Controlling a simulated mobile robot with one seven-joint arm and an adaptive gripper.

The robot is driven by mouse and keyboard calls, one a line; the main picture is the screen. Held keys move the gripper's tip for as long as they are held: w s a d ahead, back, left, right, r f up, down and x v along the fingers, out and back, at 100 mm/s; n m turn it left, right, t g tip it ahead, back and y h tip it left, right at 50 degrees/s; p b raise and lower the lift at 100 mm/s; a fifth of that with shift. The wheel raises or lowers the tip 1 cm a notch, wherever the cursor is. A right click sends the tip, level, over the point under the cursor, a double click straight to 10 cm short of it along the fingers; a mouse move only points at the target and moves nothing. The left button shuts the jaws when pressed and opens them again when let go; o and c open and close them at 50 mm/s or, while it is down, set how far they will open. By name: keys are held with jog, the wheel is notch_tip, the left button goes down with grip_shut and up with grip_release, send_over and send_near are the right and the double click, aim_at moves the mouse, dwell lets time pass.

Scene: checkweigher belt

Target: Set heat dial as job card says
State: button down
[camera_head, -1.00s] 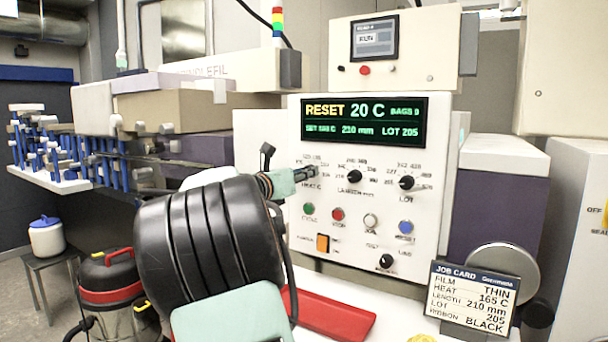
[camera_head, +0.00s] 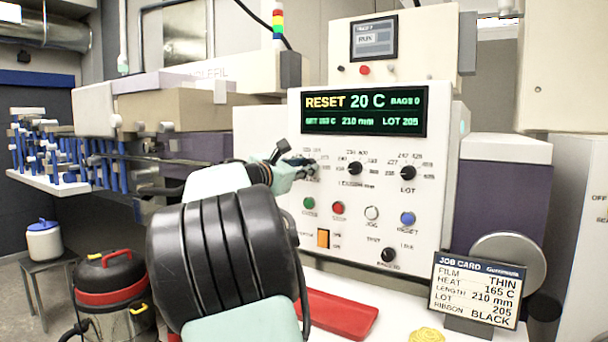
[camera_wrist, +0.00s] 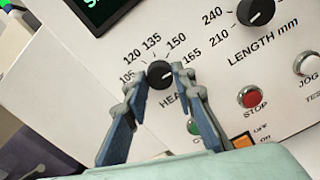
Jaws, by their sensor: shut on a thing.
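The black heat dial (camera_wrist: 159,73) is on the white control panel, ringed by marks including 105, 120, 135, 150 and 165. My gripper (camera_wrist: 157,82) is shut on the dial, one finger on each side. The direction of its pointer is not clear. In the head view my gripper (camera_head: 299,168) covers much of the dial. The job card (camera_head: 474,291) stands at the lower right and reads film thin, heat 165 C, length 210 mm, lot 205, ribbon black. The display (camera_head: 364,112) reads RESET, 20 C, 210 mm and lot 205; its small set temperature is blurred.
The length dial (camera_head: 355,168) and lot dial (camera_head: 408,172) are right of the heat dial. Green, red (camera_head: 338,208), white and blue buttons sit below, with an orange switch (camera_head: 323,238). A red tray (camera_head: 338,313) lies under the panel.

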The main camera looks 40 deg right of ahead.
jog(key=shift+f+m+b, duration=0.1)
jog(key=shift+m+b, duration=0.3)
jog(key=shift+m, duration=0.2)
jog(key=c, duration=1.6)
grip_release()
jog(key=v, duration=1.2)
jog(key=shift+m, duration=0.3)
